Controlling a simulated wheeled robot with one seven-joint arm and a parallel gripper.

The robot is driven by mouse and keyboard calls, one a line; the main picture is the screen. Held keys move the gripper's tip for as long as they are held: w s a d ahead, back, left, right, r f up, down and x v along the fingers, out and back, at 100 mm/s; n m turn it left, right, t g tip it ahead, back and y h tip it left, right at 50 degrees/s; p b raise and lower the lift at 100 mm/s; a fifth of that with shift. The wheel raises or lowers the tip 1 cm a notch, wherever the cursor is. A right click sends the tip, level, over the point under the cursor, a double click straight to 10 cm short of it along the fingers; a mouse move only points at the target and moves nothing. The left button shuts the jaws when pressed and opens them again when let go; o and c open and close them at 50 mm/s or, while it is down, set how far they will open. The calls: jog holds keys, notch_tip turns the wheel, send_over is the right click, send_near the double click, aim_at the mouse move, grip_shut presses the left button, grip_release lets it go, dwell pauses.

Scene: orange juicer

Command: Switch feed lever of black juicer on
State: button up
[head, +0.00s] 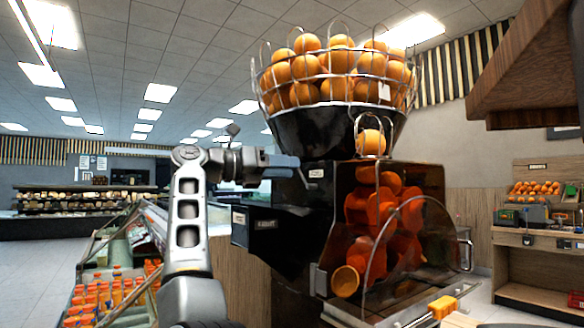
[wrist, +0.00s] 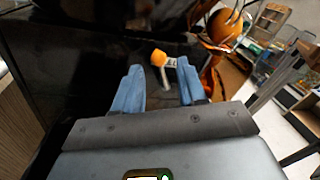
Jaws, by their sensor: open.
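The black juicer (head: 295,225) stands in the middle of the head view, with a wire basket of oranges on top. In the wrist view a small lever with an orange knob (wrist: 158,57) and a grey stem stands out from its black front, beside a white label. In the head view a thin grey rod (head: 303,180), seemingly this lever's stem, shows by the label; its knob is hidden behind my gripper. My gripper (head: 297,164) has blue fingers and is open and empty. In the wrist view the lever appears between and beyond the fingertips (wrist: 158,72); no contact is visible.
A clear curved cover (head: 400,235) over red drums and oranges is right of the lever. A black box-like part (head: 262,228) juts out below my gripper. Juice bottles (head: 105,292) stand in a case at lower left. Open air lies left of the juicer.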

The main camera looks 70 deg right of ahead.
jog(key=shift+x, duration=1)
grip_shut()
